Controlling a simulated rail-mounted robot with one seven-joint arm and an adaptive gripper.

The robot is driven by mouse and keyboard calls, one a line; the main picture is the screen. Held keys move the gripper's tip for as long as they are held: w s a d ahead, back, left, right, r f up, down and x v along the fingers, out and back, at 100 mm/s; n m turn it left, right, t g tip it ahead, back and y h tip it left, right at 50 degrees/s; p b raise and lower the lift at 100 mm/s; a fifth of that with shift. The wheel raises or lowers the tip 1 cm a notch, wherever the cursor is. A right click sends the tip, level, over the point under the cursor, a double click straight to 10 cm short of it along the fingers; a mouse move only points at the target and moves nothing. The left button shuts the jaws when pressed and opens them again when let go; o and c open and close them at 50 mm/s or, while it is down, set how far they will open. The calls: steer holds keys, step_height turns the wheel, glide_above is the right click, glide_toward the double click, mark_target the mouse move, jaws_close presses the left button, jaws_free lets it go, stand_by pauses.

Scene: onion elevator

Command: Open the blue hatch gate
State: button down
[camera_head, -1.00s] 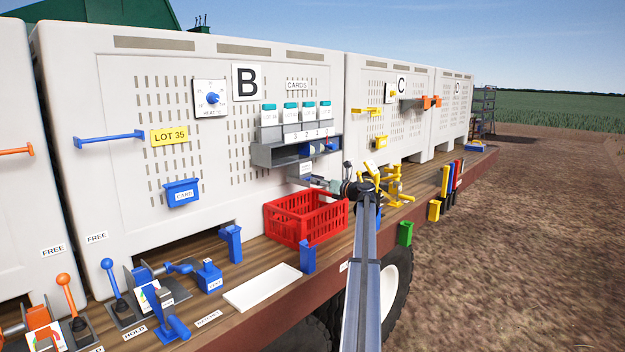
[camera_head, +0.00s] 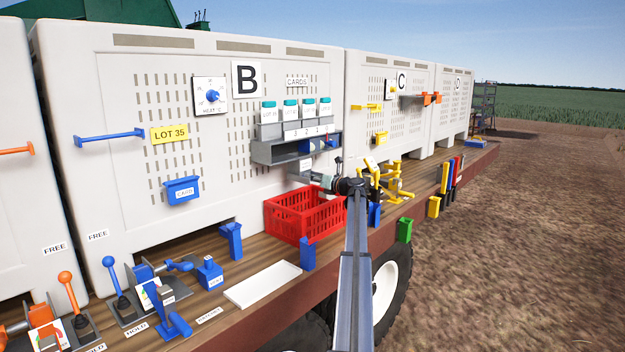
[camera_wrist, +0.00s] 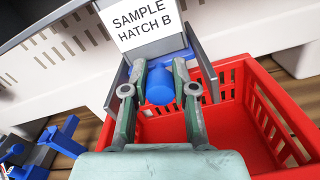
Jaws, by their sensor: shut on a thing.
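The blue hatch gate (camera_wrist: 125,73) shows partly in the wrist view, below the white "SAMPLE HATCH B" sign (camera_wrist: 142,22) and between grey side plates. Its round blue knob (camera_wrist: 160,87) sits between the fingers of my gripper (camera_wrist: 161,90), which is shut on it. The fingers hide much of the gate, and I cannot tell whether it is raised at all. In the head view my gripper (camera_head: 302,178) is at the lower right of bin B's front, above the red crate (camera_head: 305,212). The gate itself cannot be made out there.
The red crate stands open right under the hatch. A grey card shelf (camera_head: 285,152) juts out just above my gripper. Yellow fixtures (camera_head: 393,182) and a blue post (camera_head: 374,214) stand right of my arm. A white tray (camera_head: 262,286) lies on the deck in front.

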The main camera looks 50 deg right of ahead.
steer(key=s, duration=0.5)
steer(key=s+p, duration=0.1)
steer(key=s, duration=0.1)
steer(key=shift+s+a, duration=0.2)
steer(key=shift+a, duration=0.05)
steer(key=shift+w, duration=0.1)
steer(key=c, duration=0.9)
jaws_free()
steer(key=s, duration=1.2)
steer(key=shift+a, duration=0.4)
